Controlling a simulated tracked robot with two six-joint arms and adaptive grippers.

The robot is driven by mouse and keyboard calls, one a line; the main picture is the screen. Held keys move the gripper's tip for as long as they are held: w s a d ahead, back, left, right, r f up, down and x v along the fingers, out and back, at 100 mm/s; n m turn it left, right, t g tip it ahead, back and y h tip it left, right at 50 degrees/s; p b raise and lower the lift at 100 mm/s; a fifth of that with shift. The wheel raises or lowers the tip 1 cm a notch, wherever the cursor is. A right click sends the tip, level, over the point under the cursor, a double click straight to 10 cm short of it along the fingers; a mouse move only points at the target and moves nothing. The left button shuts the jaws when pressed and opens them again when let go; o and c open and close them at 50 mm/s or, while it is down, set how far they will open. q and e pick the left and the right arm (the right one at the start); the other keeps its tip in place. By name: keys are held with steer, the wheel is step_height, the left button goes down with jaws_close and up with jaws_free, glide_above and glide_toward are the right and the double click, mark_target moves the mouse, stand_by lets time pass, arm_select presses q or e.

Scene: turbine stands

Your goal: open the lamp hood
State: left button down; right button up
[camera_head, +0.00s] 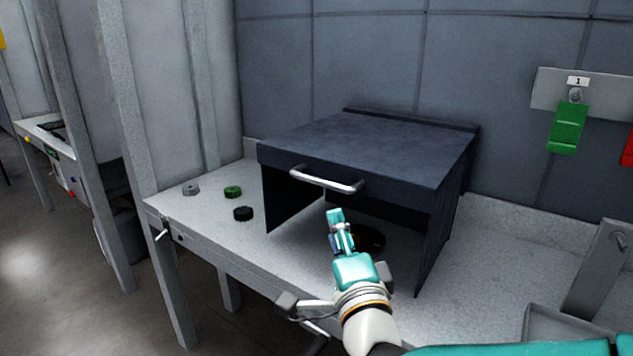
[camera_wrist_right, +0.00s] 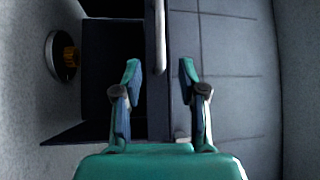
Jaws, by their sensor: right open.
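The lamp hood (camera_head: 370,145) is a dark grey box on the bench with a flat top, side walls and an open front under its lid. Its lid lies flat. A pale bar handle (camera_head: 327,180) runs along the lid's front edge. My right gripper (camera_head: 340,225) is open and empty in front of the hood, just below the handle in the head view. In the right wrist view, the handle (camera_wrist_right: 159,40) lies ahead, lined up with the gap between the open fingers (camera_wrist_right: 160,72). I cannot tell how far off it is. My left gripper is out of view.
The bench (camera_head: 225,250) carries a grey knob (camera_head: 190,189), a green knob (camera_head: 233,191) and a black knob (camera_head: 243,213) left of the hood. A dark round thing (camera_head: 371,241) sits under the hood. A green tag (camera_head: 567,128) hangs on the wall at right.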

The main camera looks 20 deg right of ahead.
mark_target(318, 182)
steer(key=w+p, duration=0.1)
steer(key=w, duration=0.4)
steer(key=w+d+r+p, duration=0.1)
steer(key=w, duration=0.4)
steer(key=w+r+p, duration=0.1)
steer(key=w, duration=0.4)
steer(key=shift+d, duration=0.3)
jaws_close()
